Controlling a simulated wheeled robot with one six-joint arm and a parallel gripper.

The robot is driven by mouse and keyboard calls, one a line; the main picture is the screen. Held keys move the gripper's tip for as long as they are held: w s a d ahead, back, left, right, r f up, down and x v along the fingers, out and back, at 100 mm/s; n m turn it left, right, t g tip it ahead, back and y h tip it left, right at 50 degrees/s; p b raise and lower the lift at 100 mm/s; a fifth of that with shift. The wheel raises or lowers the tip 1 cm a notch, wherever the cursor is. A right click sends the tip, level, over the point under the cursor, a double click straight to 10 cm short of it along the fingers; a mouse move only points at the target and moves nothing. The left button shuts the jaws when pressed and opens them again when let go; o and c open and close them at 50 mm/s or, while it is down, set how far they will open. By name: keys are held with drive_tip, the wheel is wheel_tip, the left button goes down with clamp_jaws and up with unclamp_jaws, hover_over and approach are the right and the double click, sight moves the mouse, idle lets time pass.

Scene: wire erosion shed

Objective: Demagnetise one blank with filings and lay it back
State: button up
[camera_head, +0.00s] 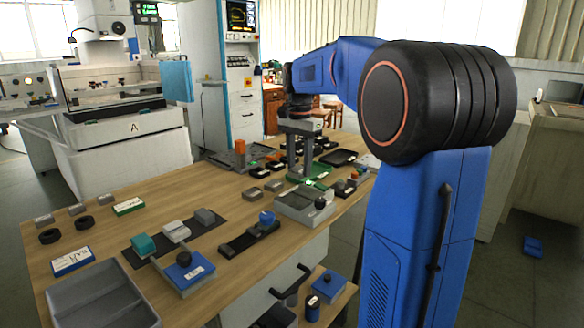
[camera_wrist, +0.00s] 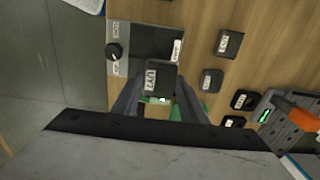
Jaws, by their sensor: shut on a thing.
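My gripper (camera_wrist: 159,92) is shut on a small dark grey blank (camera_wrist: 160,78) with a white label. In the head view my gripper (camera_head: 299,176) points down over the right half of the wooden bench. The held blank overlaps the near corner of a grey box with a black knob (camera_wrist: 121,62) in the wrist view; I cannot tell its height above it. The same box (camera_head: 292,206) shows in the head view, just in front of my gripper. Loose labelled blanks (camera_wrist: 228,43) lie to the right in the wrist view. I cannot make out filings on any blank.
A green piece (camera_wrist: 195,109) lies below my fingers. An orange-and-grey device (camera_wrist: 290,121) stands at right. On the bench (camera_head: 95,215) are a grey tray (camera_head: 98,293), a blue-topped knob box (camera_head: 190,275) and a black strip (camera_head: 250,238). Bare wood shows between them.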

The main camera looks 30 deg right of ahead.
sight(301, 178)
drive_tip(key=shift+s+d, duration=0.25)
drive_tip(key=shift+d, duration=0.25)
drive_tip(key=shift+s+d, duration=0.25)
drive_tip(key=shift+d, duration=0.25)
drive_tip(key=shift+f, duration=2.4)
drive_tip(key=shift+f, duration=0.35)
drive_tip(key=shift+a, duration=0.1)
drive_tip(key=shift+s+a, duration=0.25)
drive_tip(key=shift+a, duration=0.35)
drive_tip(key=shift+s+a, duration=0.2)
drive_tip(key=shift+a, duration=0.4)
drive_tip(key=shift+a, duration=0.15)
drive_tip(key=shift+s+a, duration=0.25)
drive_tip(key=shift+a, duration=0.3)
drive_tip(key=shift+s+a, duration=0.2)
drive_tip(key=shift+a, duration=0.35)
drive_tip(key=shift+a, duration=0.1)
drive_tip(key=shift+s+a, duration=0.25)
drive_tip(key=shift+a, duration=0.35)
drive_tip(key=shift+s+a, duration=0.2)
drive_tip(key=shift+a, duration=0.4)
